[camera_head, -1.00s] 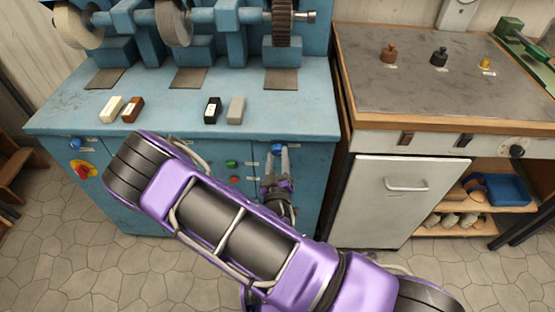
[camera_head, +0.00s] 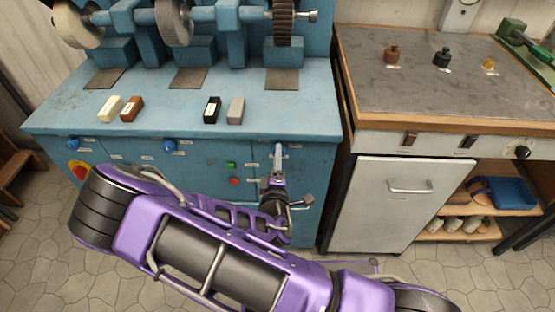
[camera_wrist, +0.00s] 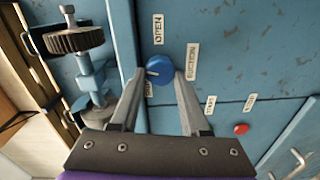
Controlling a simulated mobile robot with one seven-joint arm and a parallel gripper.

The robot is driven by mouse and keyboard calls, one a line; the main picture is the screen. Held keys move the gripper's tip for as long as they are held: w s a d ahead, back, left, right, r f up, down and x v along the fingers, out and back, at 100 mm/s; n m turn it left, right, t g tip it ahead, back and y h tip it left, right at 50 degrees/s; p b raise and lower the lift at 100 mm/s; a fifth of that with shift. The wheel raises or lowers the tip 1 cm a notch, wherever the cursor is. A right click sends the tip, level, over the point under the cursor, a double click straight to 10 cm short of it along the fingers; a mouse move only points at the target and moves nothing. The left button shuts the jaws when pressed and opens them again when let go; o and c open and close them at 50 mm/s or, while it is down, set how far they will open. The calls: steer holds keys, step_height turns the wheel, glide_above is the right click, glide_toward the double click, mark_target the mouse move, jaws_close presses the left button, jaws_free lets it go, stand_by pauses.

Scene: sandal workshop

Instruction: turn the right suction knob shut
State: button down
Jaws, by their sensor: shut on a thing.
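The right suction knob (camera_wrist: 160,70) is round and blue, on the blue cabinet front. My gripper (camera_wrist: 158,82) is shut on the knob, one finger on each side. In the head view my gripper (camera_head: 278,156) is seen nearly edge-on at the knob (camera_head: 281,147), which it partly hides.
Two other blue knobs, left (camera_head: 73,144) and middle (camera_head: 169,146), sit on the same cabinet front (camera_head: 125,150). A green button (camera_head: 231,165) and a red button (camera_head: 234,181) are left of my gripper. A white cabinet door (camera_head: 385,205) stands to the right.

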steer(key=shift+w+n, duration=0.1)
steer(key=shift+n, duration=1.3)
steer(key=shift+r, duration=0.1)
steer(key=shift+c, duration=1.9)
jaws_free()
